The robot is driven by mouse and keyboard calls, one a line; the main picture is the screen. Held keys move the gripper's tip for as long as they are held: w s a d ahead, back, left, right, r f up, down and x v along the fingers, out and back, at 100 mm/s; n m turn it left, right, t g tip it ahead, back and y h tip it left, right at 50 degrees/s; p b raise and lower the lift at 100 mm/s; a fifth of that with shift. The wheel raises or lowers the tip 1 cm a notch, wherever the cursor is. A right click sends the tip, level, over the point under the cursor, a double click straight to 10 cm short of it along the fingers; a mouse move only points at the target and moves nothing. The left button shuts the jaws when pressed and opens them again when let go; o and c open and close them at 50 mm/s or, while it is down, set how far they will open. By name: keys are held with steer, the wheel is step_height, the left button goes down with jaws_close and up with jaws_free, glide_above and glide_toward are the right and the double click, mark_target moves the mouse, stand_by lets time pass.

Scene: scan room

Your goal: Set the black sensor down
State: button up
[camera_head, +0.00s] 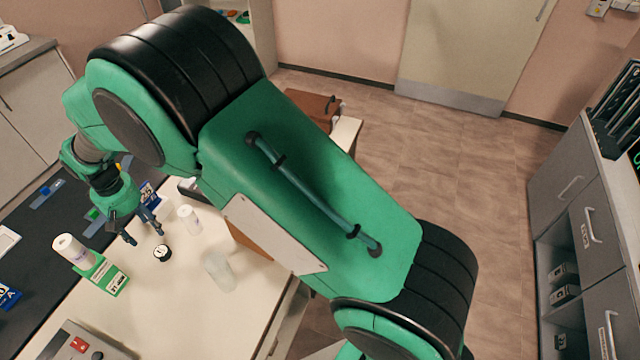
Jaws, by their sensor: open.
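My gripper (144,237) points down over the pale table (150,317) at the left, with its fingers spread apart and nothing seen between them. A small round black thing with a white top, which looks like the black sensor (162,253), rests on the pale table. It lies just below and to the right of my fingertips in the picture, apart from them as far as I can tell. My green arm crosses the middle of the view and hides part of the table behind it.
Near the gripper stand a white bottle (189,220), a clear cup (219,270) and a white cylinder (70,250) by a green-and-white holder (104,274). A dark mat (40,262) lies left. A device with a red button (78,344) is at the front. Grey drawers (585,235) stand right.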

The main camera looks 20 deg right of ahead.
steer(key=s+d+r+m+t+y, duration=0.1)
steer(key=s+d+r+m, duration=0.15)
steer(key=d+r, duration=1)
steer(key=s+d+r+m+t, duration=0.1)
steer(key=s+d+r, duration=0.2)
steer(key=d+r, duration=0.9)
steer(key=s+d+r+m+t, duration=0.1)
steer(key=s+d+r, duration=0.1)
steer(key=s+d, duration=0.45)
steer(key=s+d+r+m+t, duration=0.1)
steer(key=s+d+r, duration=0.2)
steer(key=s+d, duration=0.3)
steer(key=s+d+m+t+h, duration=0.1)
steer(key=s+d, duration=0.7)
steer(key=s, duration=0.4)
steer(key=shift+s+d+f+t, duration=0.15)
steer(key=shift+d+f+t, duration=0.15)
steer(key=shift+f, duration=0.15)
